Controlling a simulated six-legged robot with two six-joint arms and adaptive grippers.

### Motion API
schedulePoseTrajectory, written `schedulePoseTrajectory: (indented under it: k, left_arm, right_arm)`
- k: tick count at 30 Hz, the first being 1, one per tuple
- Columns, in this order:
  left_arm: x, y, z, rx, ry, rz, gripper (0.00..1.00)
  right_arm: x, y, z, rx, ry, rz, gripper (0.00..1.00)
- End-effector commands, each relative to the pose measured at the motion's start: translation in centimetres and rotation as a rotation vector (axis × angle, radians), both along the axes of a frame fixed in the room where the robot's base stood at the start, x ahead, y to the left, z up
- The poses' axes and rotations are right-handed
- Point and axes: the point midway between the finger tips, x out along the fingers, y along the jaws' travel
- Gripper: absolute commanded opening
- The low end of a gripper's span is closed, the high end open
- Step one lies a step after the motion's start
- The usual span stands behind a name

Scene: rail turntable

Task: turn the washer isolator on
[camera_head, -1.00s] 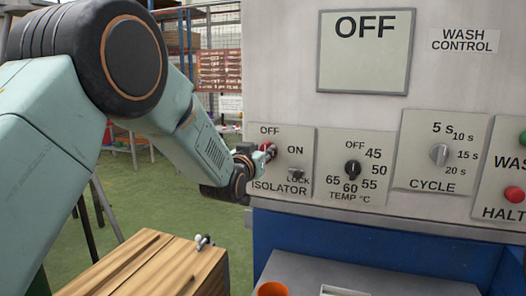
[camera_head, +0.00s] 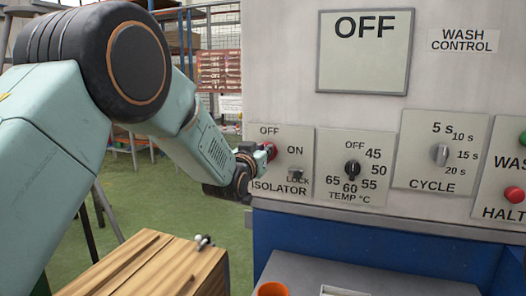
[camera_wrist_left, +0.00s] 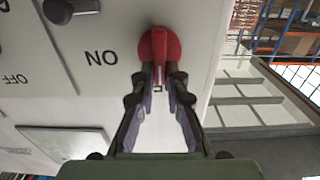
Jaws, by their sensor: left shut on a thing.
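The washer isolator (camera_head: 283,163) is a plate on the grey wash control panel, marked OFF, ON and LOCK. Its red knob (camera_wrist_left: 159,45) shows in the left wrist view, with its raised handle between my fingertips. My left gripper (camera_wrist_left: 163,75) is shut on this handle. In the head view the gripper (camera_head: 266,153) reaches the panel from the left and covers most of the knob. A small grey lock part (camera_head: 295,174) sits at the lower right of the plate. The display (camera_head: 362,70) above reads OFF. My right gripper is not in view.
To the right are the temperature dial (camera_head: 352,168), the cycle dial (camera_head: 440,154) and a red halt button (camera_head: 514,194). An orange cup (camera_head: 272,289) stands on the grey shelf below the panel.

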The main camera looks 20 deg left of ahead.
Motion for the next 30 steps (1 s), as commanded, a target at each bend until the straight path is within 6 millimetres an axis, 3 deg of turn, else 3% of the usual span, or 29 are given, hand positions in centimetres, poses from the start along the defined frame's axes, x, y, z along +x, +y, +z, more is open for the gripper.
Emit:
schedulePoseTrajectory:
  k: [14,30]
  left_arm:
    - [-0.01,-0.15,-0.19,0.097,0.001,0.000,0.00]
    - [-0.05,-0.80,-0.53,0.574,-0.014,0.000,0.00]
  right_arm:
    - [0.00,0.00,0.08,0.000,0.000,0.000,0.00]
    - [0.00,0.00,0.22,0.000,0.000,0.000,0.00]
